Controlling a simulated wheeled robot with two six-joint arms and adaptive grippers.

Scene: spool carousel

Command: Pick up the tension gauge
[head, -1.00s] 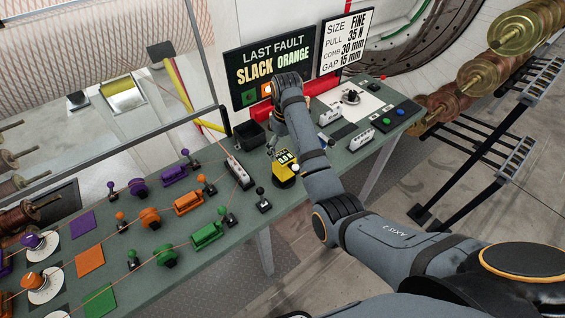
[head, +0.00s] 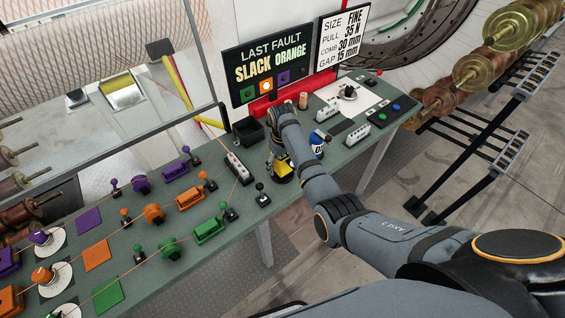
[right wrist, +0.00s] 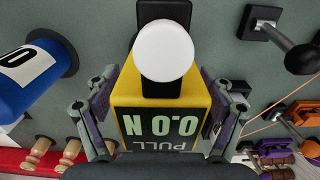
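The tension gauge is a yellow block with a display reading 0.0 N PULL and a white round tip; it stands on the green bench in the head view (head: 282,174). In the right wrist view the gauge (right wrist: 160,95) fills the middle. My right gripper (head: 277,153) is at the gauge, partly covering it from above. In the right wrist view the fingers of the right gripper (right wrist: 160,118) are apart, one on each side of the yellow body. I see no clear finger contact. My left gripper is not in view.
A blue cylinder (head: 317,147) stands close right of the gauge, with white blocks (head: 358,139) beyond. A black bin (head: 249,131) is behind on the left. A black-knobbed lever (head: 262,195) and a white socketed strip (head: 238,167) stand to the left.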

